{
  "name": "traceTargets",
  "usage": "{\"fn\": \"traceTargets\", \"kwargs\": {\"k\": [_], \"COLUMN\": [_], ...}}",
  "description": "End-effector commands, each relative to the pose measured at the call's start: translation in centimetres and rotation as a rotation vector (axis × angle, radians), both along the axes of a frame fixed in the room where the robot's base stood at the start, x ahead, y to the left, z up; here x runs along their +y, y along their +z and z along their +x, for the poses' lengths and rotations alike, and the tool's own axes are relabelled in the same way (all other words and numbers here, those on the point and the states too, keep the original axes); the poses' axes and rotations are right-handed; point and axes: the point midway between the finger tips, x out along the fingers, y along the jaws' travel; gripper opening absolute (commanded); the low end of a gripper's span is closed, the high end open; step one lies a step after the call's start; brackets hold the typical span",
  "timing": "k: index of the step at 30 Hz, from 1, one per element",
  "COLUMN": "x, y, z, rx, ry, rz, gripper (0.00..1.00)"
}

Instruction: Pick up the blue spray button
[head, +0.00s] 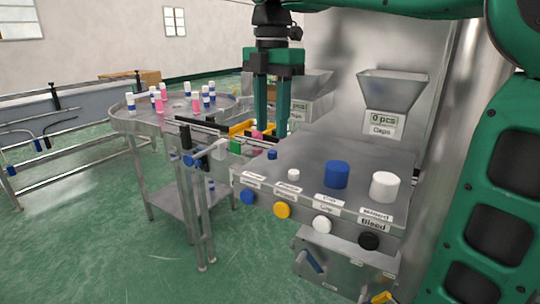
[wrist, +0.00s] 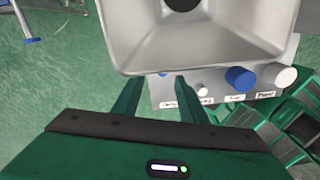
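The small blue spray button (head: 272,155) stands on the left part of the steel panel top (head: 320,150). In the wrist view only a bit of blue (wrist: 163,75), apparently the button, shows below the hopper rim. My gripper (head: 271,130) hangs pointing down above and behind the button in the head view. Its two green fingers are apart with nothing between them. In the wrist view the fingertips (wrist: 159,82) lie on either side of that blue bit, with the rest hidden by the hopper.
A small white button (head: 293,175), a large blue cap (head: 337,175) and a white cap (head: 384,187) stand on the panel. A steel hopper (head: 392,87) rises behind, and another hopper (wrist: 205,40) looms close in the wrist view.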

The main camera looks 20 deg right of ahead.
Motion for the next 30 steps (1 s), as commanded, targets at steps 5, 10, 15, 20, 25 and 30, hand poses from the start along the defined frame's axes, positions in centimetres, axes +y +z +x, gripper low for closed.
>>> {"fn": "traceTargets", "kwargs": {"k": [5, 10, 15, 20, 25, 30], "x": [-0.2, -0.4, -0.3, -0.3, -0.3, -0.3], "y": [-0.9, -3.1, -4.8, -5.2, -5.2, -5.2], "z": [-0.1, -0.3, -0.3, -0.3, -0.2, -0.2], "rx": [0.001, 0.002, 0.001, -0.001, -0.001, 0.0], "ry": [-0.003, -0.002, 0.0, 0.0, 0.0, 0.0], "rz": [0.0, -0.001, 0.0, -0.001, -0.001, 0.0], "gripper": [0.39, 0.39, 0.39, 0.39, 0.32, 0.0]}}
